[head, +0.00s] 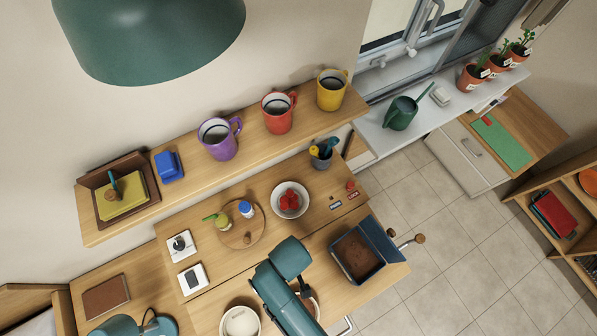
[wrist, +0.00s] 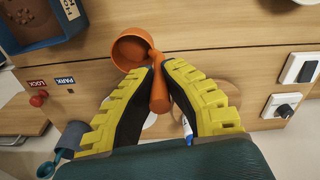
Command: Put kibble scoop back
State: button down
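The orange kibble scoop (wrist: 133,50) shows in the wrist view, its round cup towards the top and its handle pointing down the picture. My gripper (wrist: 160,68) has its yellow-and-black fingers closed on both sides of the handle. The scoop is over the wooden worktop; its exact height is hard to tell. A blue open bin with brown kibble inside (head: 388,238) stands at the worktop's right end in the head view. Its corner also shows at the top left of the wrist view (wrist: 70,38). In the head view my arm hides most of the gripper and scoop.
A white bowl (head: 240,322) is at the front. Mugs line the shelf (head: 250,165) above. Clear worktop lies left of the bin.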

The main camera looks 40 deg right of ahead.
notch_tip(320, 180, down, 9)
jog(key=shift+r+b, duration=0.1)
jog(key=shift+b, duration=0.55)
jog(key=c, duration=1.2)
grip_release()
jog(key=shift+f, duration=0.2)
jog(key=shift+c, duration=0.2)
jog(key=shift+r, duration=0.1)
jog(key=r, duration=0.4)
jog(key=r+p, duration=0.1)
jog(key=r, duration=0.3)
jog(key=r+p, duration=0.1)
jog(key=r, duration=0.3)
jog(key=shift+s, duration=0.3)
